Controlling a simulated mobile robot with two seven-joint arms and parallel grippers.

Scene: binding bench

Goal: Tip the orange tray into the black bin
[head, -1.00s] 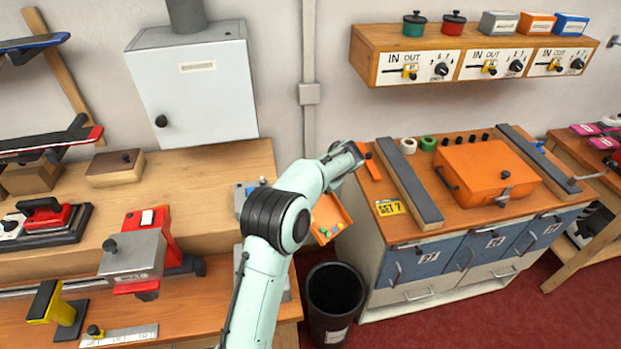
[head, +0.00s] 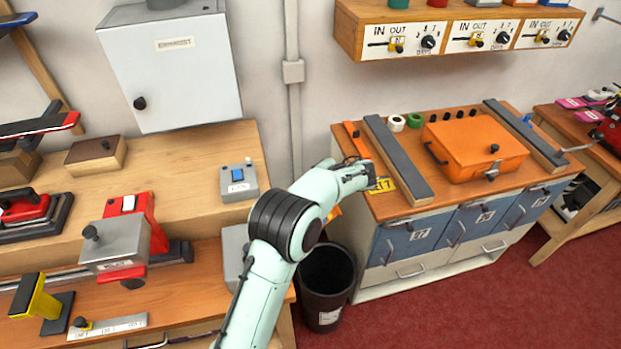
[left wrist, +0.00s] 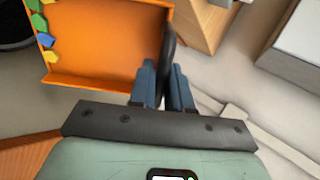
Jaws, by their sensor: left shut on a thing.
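The orange tray (left wrist: 100,45) fills the upper left of the left wrist view. Several green, blue and yellow bits (left wrist: 45,40) lie along its left end. My left gripper (left wrist: 165,80) is shut on the tray's dark handle at the right side. In the head view the gripper (head: 372,176) is by the cabinet's left edge; my arm hides nearly all the tray, leaving a small orange piece (head: 334,212) above the bin. The black bin (head: 318,302) stands upright on the floor; its visible inside is dark. A dark rounded edge, probably the bin (left wrist: 12,25), shows beyond the tray's bit-filled end. My right gripper is not in view.
A blue-drawered cabinet (head: 420,238) stands right of the bin, with an orange case (head: 470,145) and grey rails on top. A wooden bench (head: 180,200) with tools is on the left. Red floor is free at the lower right.

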